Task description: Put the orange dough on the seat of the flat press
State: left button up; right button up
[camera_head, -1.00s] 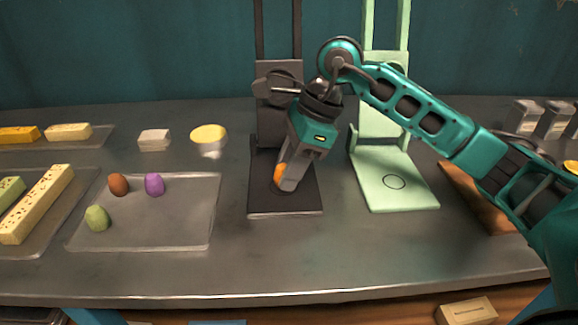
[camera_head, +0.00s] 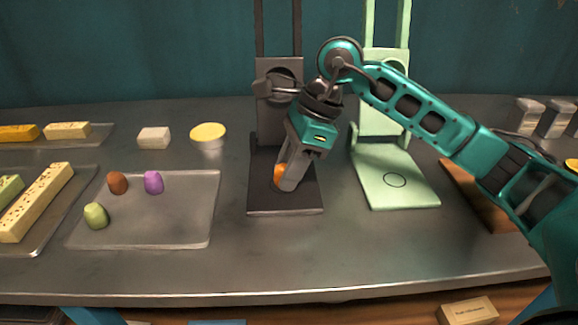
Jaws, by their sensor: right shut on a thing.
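The orange dough (camera_head: 279,174) is a small lump at the tips of my right gripper (camera_head: 286,180). The gripper is shut on it and hides part of it. The gripper points down over the base plate of the dark press (camera_head: 262,203), near the middle of that plate. I cannot tell whether the dough touches the plate. The dark press has an upright back with two rails. A light green press (camera_head: 407,196) stands to its right, with a circle marked on its flat base plate. My left gripper is not in view.
A grey tray (camera_head: 185,231) at left holds brown (camera_head: 117,183), purple (camera_head: 153,182) and green (camera_head: 96,215) dough lumps. Another tray with yellow bars (camera_head: 42,203) lies further left. A white block (camera_head: 153,138) and yellow-topped round dish (camera_head: 208,135) stand behind. The table's front strip is clear.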

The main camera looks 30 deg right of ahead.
jog(key=o, duration=1.6)
jog(key=shift+r+p, duration=1)
jog(key=shift+r, duration=0.3)
jog(key=shift+r+p, duration=1.55)
jog(key=shift+r, duration=0.6)
